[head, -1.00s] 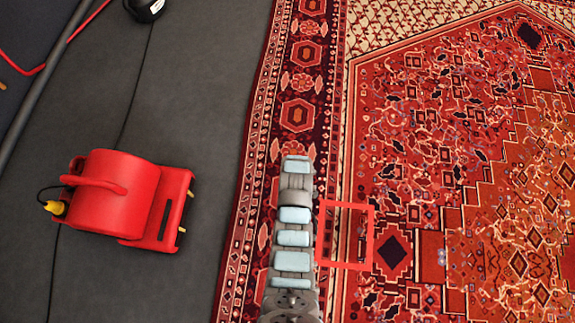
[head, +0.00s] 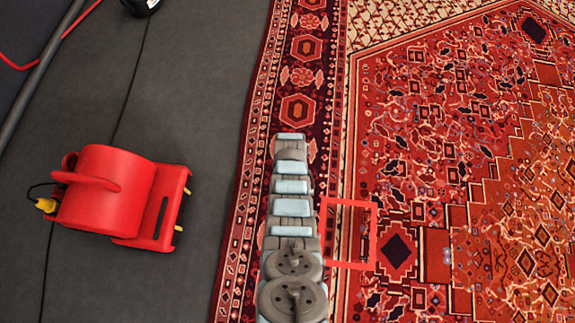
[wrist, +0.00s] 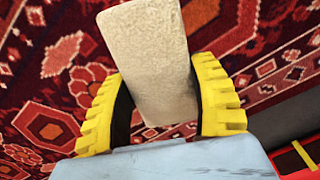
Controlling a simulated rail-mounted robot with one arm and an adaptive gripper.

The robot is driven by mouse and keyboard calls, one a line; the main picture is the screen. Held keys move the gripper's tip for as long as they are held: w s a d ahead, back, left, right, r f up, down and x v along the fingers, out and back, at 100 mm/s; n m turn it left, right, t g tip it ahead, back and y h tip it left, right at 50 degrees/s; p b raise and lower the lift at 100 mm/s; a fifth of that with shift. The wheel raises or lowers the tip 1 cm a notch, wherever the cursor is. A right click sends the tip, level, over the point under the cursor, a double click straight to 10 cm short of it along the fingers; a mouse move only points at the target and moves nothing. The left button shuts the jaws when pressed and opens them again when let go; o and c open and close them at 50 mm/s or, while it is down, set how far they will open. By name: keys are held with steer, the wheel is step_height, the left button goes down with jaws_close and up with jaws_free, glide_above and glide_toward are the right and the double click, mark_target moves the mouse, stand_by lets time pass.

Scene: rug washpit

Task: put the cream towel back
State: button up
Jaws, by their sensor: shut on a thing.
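The cream towel (wrist: 150,62) shows in the wrist view as a folded, pale textured block. My gripper (wrist: 160,100) has yellow ribbed fingers, one on each side of the towel, and is shut on it. The patterned rug shows behind the towel. In the head view my arm reaches up over the rug's left border, and neither the gripper nor the towel can be made out there. A red square outline (head: 349,203) lies on the rug just right of my arm.
The large red patterned rug (head: 430,130) fills the right side. A red blower (head: 105,190) with a yellow plug stands on the dark grey floor (head: 190,100) at left. A dark pole and red cable are at upper left. The floor between blower and rug is clear.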

steer(key=shift+w+a+f+b, duration=0.15)
steer(key=shift+w+f+b, duration=0.25)
steer(key=shift+f+b, duration=0.25)
steer(key=shift+w+a+f+b, duration=0.1)
steer(key=shift+w+f+b, duration=0.25)
steer(key=shift+f+b, duration=0.25)
steer(key=shift+w+a+f+b, duration=0.1)
steer(key=shift+w+f+b, duration=0.4)
steer(key=shift+b, duration=0.35)
steer(key=f+b, duration=0.3)
steer(key=shift+w+f+b, duration=0.1)
steer(key=shift+w+b, duration=0.1)
steer(key=shift+b, duration=0.15)
steer(key=shift+f, duration=0.2)
steer(key=o, duration=1)
steer(key=shift+r, duration=0.2)
